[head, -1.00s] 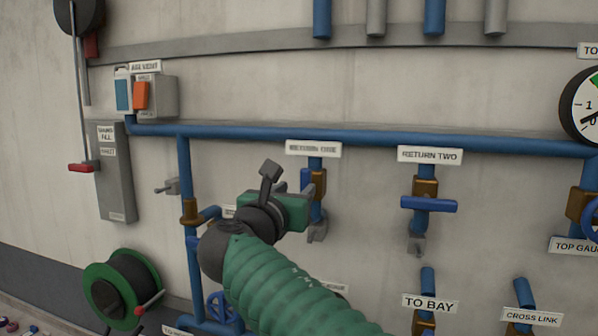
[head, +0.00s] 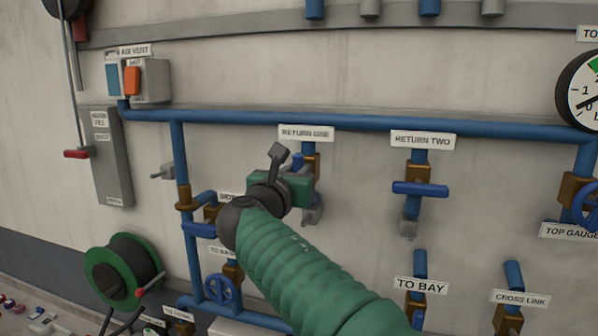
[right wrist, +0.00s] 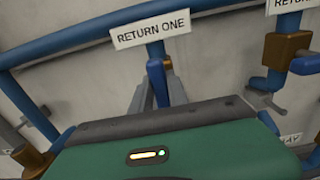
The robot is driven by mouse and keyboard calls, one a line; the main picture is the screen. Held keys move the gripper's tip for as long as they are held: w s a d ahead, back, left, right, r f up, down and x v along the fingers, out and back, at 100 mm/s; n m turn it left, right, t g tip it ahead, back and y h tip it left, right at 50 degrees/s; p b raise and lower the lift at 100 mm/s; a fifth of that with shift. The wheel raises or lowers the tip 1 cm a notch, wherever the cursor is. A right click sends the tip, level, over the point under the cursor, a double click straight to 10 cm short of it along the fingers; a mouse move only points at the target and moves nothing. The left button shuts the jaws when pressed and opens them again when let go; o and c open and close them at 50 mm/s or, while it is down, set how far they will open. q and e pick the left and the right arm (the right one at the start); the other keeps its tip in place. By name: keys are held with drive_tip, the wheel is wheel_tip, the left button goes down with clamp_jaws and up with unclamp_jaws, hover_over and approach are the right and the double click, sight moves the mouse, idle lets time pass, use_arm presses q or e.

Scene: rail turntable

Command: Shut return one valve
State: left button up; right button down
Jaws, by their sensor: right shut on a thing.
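The RETURN ONE valve has a brown body (head: 312,162) on a short blue pipe under its white label (head: 305,133). Its blue handle (head: 297,161) shows only in part beside the body, behind my right gripper. My green right gripper (head: 305,187) is at the valve, shut on the handle; the fingertips are mostly hidden in the head view. In the right wrist view the blue handle (right wrist: 158,83) stands between the grey fingers, below the RETURN ONE label (right wrist: 150,32). Its exact angle to the pipe is hard to tell. My left gripper is not in view.
The RETURN TWO valve, with its blue handle (head: 421,189) crosswise to its pipe, is to the right. A blue header pipe (head: 360,122) runs above. Left of my arm are another blue-handled valve (head: 199,230) and a blue handwheel (head: 220,288). A green hose reel (head: 124,272) is lower left.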

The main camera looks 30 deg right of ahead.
drive_tip(key=shift+s+d+f+m+b, duration=0.1)
drive_tip(key=shift+f+m+b, duration=0.05)
drive_tip(key=shift+m+b, duration=0.85)
drive_tip(key=shift+f+m+b, duration=0.1)
drive_tip(key=shift+m+b, duration=0.6)
drive_tip(key=shift+b, duration=0.15)
drive_tip(key=m+b, duration=0.4)
drive_tip(key=m, duration=0.1)
drive_tip(key=shift+s+d+f, duration=0.15)
drive_tip(key=shift+s+d, duration=0.1)
drive_tip(key=shift+s, duration=0.05)
drive_tip(key=m+b, duration=0.2)
drive_tip(key=m, duration=0.1)
drive_tip(key=m+b, duration=0.2)
drive_tip(key=m, duration=0.1)
drive_tip(key=m+b, duration=0.1)
drive_tip(key=m, duration=0.2)
drive_tip(key=shift+s+d+f+m+b, duration=0.2)
drive_tip(key=shift+f+m+b, duration=0.1)
drive_tip(key=shift+b, duration=0.1)
